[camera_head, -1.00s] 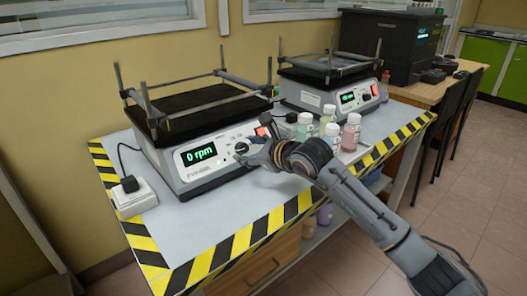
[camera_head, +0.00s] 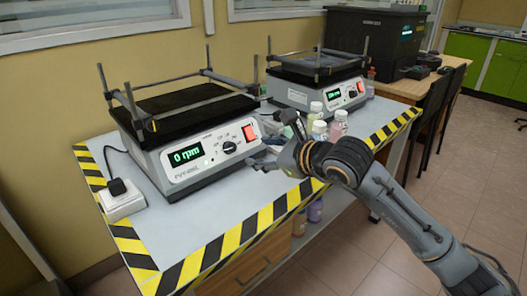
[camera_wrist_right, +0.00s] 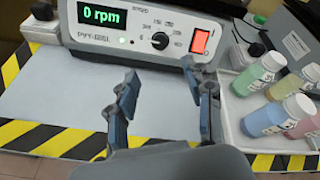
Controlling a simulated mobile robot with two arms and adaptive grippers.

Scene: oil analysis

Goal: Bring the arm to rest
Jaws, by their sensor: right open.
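My right arm (camera_head: 400,215) comes in from the lower right in the head view. My right gripper (camera_head: 262,150) is in front of the near shaker (camera_head: 205,165), short of its knob and red switch. In the right wrist view the gripper (camera_wrist_right: 165,95) is open and empty, with its two fingers apart over the table. The shaker (camera_wrist_right: 150,40) stands beyond them, apart from the fingers. Its display reads 0 rpm. My left gripper does not show.
A second shaker (camera_head: 320,82) stands farther back. Several bottles in a tray (camera_wrist_right: 235,125) stand right of the gripper. The table (camera_head: 190,225) has a striped edge and free room in front of the near shaker. A white power socket (camera_head: 122,200) is at the left.

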